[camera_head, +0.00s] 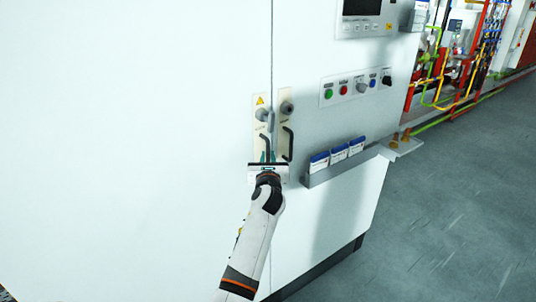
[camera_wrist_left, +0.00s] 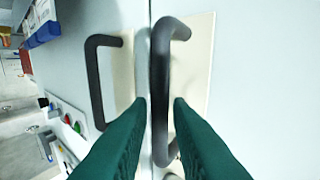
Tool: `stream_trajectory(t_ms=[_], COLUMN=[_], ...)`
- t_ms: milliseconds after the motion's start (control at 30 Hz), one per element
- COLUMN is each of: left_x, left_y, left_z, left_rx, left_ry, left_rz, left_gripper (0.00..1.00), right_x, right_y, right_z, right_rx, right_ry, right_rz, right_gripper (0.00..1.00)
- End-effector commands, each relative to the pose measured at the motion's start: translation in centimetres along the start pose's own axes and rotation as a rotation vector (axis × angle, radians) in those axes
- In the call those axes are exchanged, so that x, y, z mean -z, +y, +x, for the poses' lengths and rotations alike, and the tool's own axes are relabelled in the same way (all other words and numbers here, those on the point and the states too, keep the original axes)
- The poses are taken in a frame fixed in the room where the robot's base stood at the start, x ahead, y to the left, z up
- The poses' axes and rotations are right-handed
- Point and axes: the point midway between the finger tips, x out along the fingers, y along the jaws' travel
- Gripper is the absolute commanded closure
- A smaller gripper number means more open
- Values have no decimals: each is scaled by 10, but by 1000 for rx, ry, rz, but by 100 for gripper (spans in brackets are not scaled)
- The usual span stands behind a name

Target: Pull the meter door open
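The white cabinet has a left door (camera_head: 150,130) and a right door (camera_head: 330,120), with a vertical seam between them. Each has a black bar handle beside the seam. The left door's handle (camera_head: 263,144) is partly hidden by my gripper in the head view. My left gripper (camera_head: 268,157) is at this handle. In the left wrist view its green fingers (camera_wrist_left: 160,103) are apart, one on each side of the left handle (camera_wrist_left: 160,70), with small gaps visible. The right door's handle (camera_head: 288,144) stands just beside it, and in the wrist view (camera_wrist_left: 93,80) it is outside the fingers. My right gripper is not seen.
A row of buttons and knobs (camera_head: 356,87) and a display (camera_head: 363,10) are on the right door. A shelf with blue-and-white boxes (camera_head: 338,160) juts out right of the handles. Grey floor (camera_head: 440,220) is clear at right; coloured pipes (camera_head: 460,60) stand behind.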

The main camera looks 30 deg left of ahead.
Motion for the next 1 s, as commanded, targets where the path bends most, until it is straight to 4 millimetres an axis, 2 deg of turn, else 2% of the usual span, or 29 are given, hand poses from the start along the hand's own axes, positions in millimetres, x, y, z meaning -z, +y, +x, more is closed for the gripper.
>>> stream_trajectory(t_ms=[100,200,500,533,633,1000], left_x=[0,0,0,0,-1,-1], left_y=[0,0,0,0,0,5], left_z=[14,20,23,23,22,20], left_rx=[1,0,0,-1,-1,-8], left_ry=[0,0,0,0,0,-1], left_rz=[0,0,0,0,0,0], left_gripper=[82,82,82,83,100,100], right_x=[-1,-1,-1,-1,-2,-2], right_y=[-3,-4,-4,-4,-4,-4], right_z=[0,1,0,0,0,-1], right_rx=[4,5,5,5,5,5], right_ry=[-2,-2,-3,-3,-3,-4], right_rz=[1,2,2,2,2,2], right_gripper=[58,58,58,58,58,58])
